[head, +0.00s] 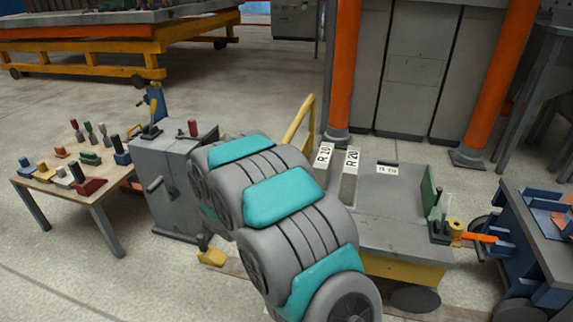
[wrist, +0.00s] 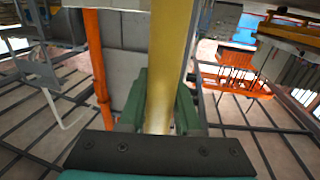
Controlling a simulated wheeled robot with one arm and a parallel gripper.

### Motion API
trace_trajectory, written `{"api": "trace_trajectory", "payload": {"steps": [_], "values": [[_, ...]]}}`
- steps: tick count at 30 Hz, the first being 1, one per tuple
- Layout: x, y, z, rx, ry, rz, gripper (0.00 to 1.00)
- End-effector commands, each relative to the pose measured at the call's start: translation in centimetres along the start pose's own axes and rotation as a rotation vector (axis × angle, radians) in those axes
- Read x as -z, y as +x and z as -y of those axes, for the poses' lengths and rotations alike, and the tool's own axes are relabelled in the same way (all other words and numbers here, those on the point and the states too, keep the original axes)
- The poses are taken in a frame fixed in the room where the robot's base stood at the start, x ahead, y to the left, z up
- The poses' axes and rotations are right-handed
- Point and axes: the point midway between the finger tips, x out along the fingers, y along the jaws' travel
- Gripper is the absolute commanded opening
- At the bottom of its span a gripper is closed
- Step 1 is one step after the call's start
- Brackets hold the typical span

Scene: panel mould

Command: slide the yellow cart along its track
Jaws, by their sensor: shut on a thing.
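The yellow cart (head: 405,270) stands right of centre in the head view, with a grey top and dark wheels. Its yellow handle (head: 299,121) rises at its left end. In the wrist view the yellow bar of the handle (wrist: 168,65) runs between the green fingers of my gripper (wrist: 161,108), which is shut on it. My arm covers the gripper and the cart's left side in the head view. A brownish strip on the floor, seemingly the track (head: 236,267), shows left of my arm, with a small yellow block (head: 212,257) at it.
Two blocks marked "R 20" (head: 349,177) stand on the cart. A grey cabinet with levers (head: 180,180) and a low table of small coloured parts (head: 90,195) stand left. A blue bench (head: 535,240) is close at right. Orange posts (head: 343,70) stand behind.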

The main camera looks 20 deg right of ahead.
Motion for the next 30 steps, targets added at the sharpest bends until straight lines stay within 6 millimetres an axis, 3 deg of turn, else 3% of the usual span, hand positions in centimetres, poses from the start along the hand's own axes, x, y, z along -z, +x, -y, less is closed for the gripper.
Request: {"api": "trace_trajectory", "payload": {"steps": [3, 4, 11, 21, 30], "values": [[0.1, 0.1, -0.1, -0.002, 0.000, -0.002, 0.00], [0.1, 0.1, -0.1, -0.003, 0.000, -0.002, 0.35], [0.1, 0.0, -0.1, -0.002, 0.000, -0.001, 0.61], [0.0, -0.4, 0.0, -0.001, 0.000, -0.001, 0.62], [-0.1, -4.5, 0.1, 0.001, 0.000, 0.002, 0.62]]}}
